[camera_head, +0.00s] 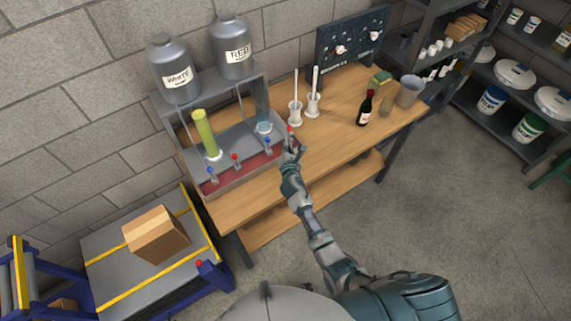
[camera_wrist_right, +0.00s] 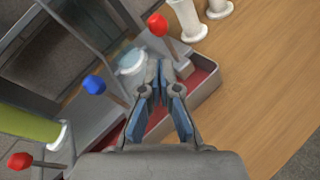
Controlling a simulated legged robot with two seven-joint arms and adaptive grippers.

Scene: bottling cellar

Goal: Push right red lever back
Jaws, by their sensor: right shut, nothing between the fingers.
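The right red lever (camera_head: 290,129) stands at the right end of the filling station (camera_head: 184,147), just beyond my right gripper (camera_head: 292,146). My right gripper is shut and empty, over the station's red tray. I cannot tell whether it touches the lever's base. The left red lever (camera_head: 235,157) stands farther left and also shows in the wrist view (camera_wrist_right: 20,161). My left gripper is not in view.
Blue levers (camera_head: 267,141) (camera_head: 210,170) stand beside the red ones; one blue knob (camera_wrist_right: 94,84) is close left of my fingers. A green bottle (camera_head: 205,134) and a clear vessel (camera_head: 264,126) stand in the station.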

